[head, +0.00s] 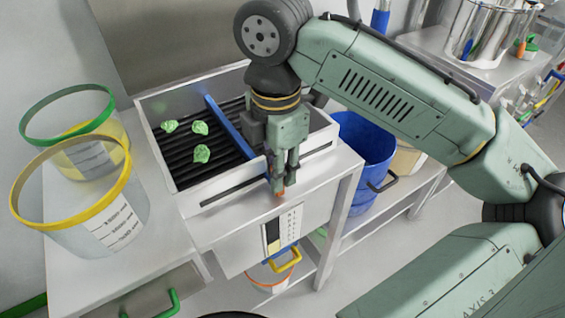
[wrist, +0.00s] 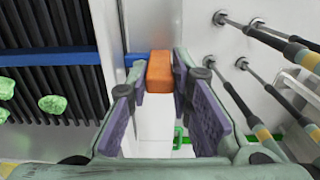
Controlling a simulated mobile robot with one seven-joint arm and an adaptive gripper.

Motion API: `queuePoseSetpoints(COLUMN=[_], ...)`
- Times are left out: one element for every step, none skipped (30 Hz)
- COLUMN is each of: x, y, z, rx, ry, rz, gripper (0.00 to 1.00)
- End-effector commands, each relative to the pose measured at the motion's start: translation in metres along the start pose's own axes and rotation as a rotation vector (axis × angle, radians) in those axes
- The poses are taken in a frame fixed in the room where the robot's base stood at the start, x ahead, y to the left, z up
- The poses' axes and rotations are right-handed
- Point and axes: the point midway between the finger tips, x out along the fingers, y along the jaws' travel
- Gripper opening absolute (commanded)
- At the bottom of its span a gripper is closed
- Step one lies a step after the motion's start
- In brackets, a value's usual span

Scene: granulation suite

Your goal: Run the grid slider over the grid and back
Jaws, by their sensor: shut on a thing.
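The grid (head: 190,150) is a set of dark parallel bars in a pale box. The grid slider (head: 230,127) is a blue bar lying across it, right of the middle, and it also shows in the wrist view (wrist: 72,53). Its orange handle (wrist: 159,72) sticks out past the front wall of the box. My gripper (head: 281,186) points down at the front wall and is shut on the orange handle, one finger on each side. Three green lumps (head: 201,153) lie on the grid left of the slider. My gripper hides the slider's front end in the head view.
Two clear tubs, one with a green rim (head: 70,115) and one with a yellow rim (head: 72,180), stand left of the box. A blue bin (head: 365,150) is at right, below the box. A bucket (head: 273,275) sits under the front chute.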

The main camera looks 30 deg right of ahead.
Motion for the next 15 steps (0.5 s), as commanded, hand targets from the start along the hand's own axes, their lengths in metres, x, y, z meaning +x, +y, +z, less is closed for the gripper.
queuePoseSetpoints(x=[-0.001,-0.001,-0.001,-0.001,-0.001,-0.002,-0.002,-0.002,-0.002,-0.002,-0.002,-0.002,-0.002,-0.002,-0.002], y=[0.001,0.001,0.001,0.001,0.001,0.002,0.002,0.002,0.002,0.002,0.002,0.002,0.002,0.002,0.002], z=[0.000,0.000,0.000,0.000,0.000,-0.002,-0.003,-0.005,-0.008,-0.011,-0.013,-0.017,-0.019,-0.021,-0.025], rx=[0.001,0.001,0.001,0.001,0.001,0.000,-0.001,-0.002,-0.002,-0.001,-0.002,-0.003,-0.002,-0.003,-0.002], ry=[0.000,0.000,0.000,0.000,0.000,0.000,0.000,0.000,0.000,0.000,0.000,0.000,0.001,0.001,0.001], rz=[0.006,0.006,0.006,0.006,0.006,0.006,0.006,0.006,0.006,0.006,0.006,0.006,0.006,0.006,0.007], gripper=[0.00,0.00,0.00,0.00,0.00,0.00,0.00,0.00,0.00,0.00,0.00,0.00,0.00,0.00,0.00])
